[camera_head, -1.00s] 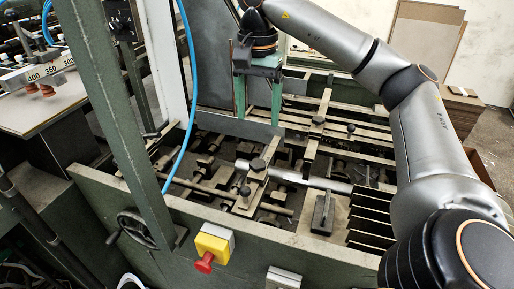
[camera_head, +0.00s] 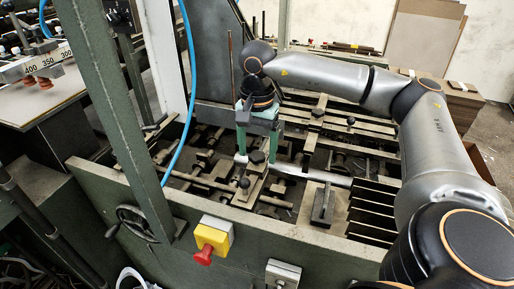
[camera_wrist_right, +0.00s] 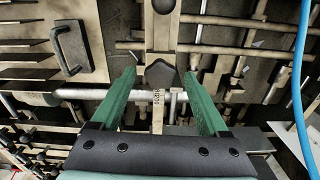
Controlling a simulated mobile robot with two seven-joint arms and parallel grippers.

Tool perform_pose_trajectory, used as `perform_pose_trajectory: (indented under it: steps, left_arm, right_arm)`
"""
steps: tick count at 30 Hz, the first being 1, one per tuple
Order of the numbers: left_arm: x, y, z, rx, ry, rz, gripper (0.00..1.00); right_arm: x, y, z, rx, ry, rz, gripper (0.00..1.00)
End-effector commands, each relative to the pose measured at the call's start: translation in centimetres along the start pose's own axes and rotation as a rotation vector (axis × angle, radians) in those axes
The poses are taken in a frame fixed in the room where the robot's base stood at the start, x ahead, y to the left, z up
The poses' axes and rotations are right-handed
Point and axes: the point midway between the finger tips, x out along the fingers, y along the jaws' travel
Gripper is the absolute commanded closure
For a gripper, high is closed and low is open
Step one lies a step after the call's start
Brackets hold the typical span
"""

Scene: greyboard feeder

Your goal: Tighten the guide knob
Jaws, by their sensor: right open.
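A black knob (camera_head: 257,157) sits on a metal guide bar in the middle of the feeder bed. In the right wrist view this knob (camera_wrist_right: 160,74) lies between the green fingertips, with a gap on each side. My right gripper (camera_head: 257,150) points down over the knob, its two green fingers apart and one on either side of it. It is open and holds nothing. In the wrist view I cannot tell how far above the knob the fingertips are. My left gripper is not in view.
A second knob (camera_head: 244,182) stands close in front on the same bar. A silver rod (camera_head: 310,174) crosses beside the knob. A black handle (camera_head: 322,205) and upright plates (camera_head: 372,208) are to the right. A blue hose (camera_head: 187,100) hangs to the left.

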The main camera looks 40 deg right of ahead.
Motion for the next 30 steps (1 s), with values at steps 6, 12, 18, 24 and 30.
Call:
perform_pose_trajectory:
  steps: [6, 12, 18, 24, 30]
  left_arm:
    - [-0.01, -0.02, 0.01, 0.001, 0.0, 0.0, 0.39]
    - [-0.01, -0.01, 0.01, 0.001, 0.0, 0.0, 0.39]
    - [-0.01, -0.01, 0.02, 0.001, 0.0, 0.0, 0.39]
    - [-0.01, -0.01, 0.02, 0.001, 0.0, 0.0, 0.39]
    - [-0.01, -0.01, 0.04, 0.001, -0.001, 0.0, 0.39]
  right_arm:
    - [-0.01, 0.0, 0.0, 0.0, 0.0, 0.0, 0.3]
    - [-0.04, -0.01, 0.01, 0.0, 0.0, 0.0, 0.53]
    - [-0.05, -0.01, 0.01, 0.0, 0.0, 0.0, 0.75]
    - [-0.06, 0.0, 0.01, 0.0, 0.0, 0.0, 0.98]
    - [-0.06, 0.0, 0.01, 0.002, 0.0, 0.0, 1.0]
